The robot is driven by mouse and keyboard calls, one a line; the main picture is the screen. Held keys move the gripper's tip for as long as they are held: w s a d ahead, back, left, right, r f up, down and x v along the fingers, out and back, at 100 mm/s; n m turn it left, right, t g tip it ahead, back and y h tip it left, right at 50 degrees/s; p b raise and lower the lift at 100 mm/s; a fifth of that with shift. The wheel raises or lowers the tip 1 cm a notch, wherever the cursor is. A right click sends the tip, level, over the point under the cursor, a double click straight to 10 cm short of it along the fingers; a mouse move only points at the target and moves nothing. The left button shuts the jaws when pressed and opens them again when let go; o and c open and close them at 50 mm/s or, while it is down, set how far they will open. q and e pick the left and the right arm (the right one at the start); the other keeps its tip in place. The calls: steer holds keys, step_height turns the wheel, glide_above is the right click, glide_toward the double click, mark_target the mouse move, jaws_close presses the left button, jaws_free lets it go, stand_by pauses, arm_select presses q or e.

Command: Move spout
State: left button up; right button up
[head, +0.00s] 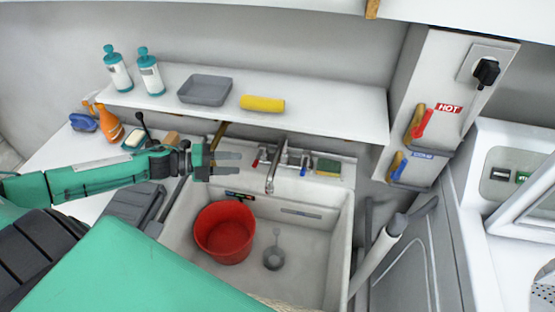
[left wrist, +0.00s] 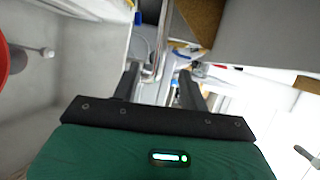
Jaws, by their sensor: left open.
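The metal spout (head: 273,172) stands at the back of the white sink (head: 346,232), with its end hanging over the basin. A red handle (head: 256,160) and a blue handle (head: 304,168) flank it. My left gripper (head: 240,163) reaches in from the left, left of the spout. It is open, and its fingers point toward the spout with a small gap. In the left wrist view my left gripper (left wrist: 158,85) shows two spread dark fingers, with metal tap parts (left wrist: 150,45) beyond them. My right gripper is not in view.
A red bucket (head: 225,232) and a grey strainer (head: 273,255) are in the sink. A green and yellow sponge (head: 329,166) lies right of the taps. A white shelf (head: 330,112) overhangs the back. Soap bottles and an orange spray bottle (head: 108,124) stand left.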

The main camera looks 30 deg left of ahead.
mark_target(273, 161)
arm_select(q)
steer(key=p+x, duration=0.3)
steer(key=x, duration=0.9)
steer(key=shift+w+d, duration=0.1)
steer(key=shift+w, duration=0.05)
steer(key=shift+w+d+f, duration=0.1)
steer(key=shift+w+d, duration=0.1)
steer(key=shift+d, duration=0.05)
jaws_close()
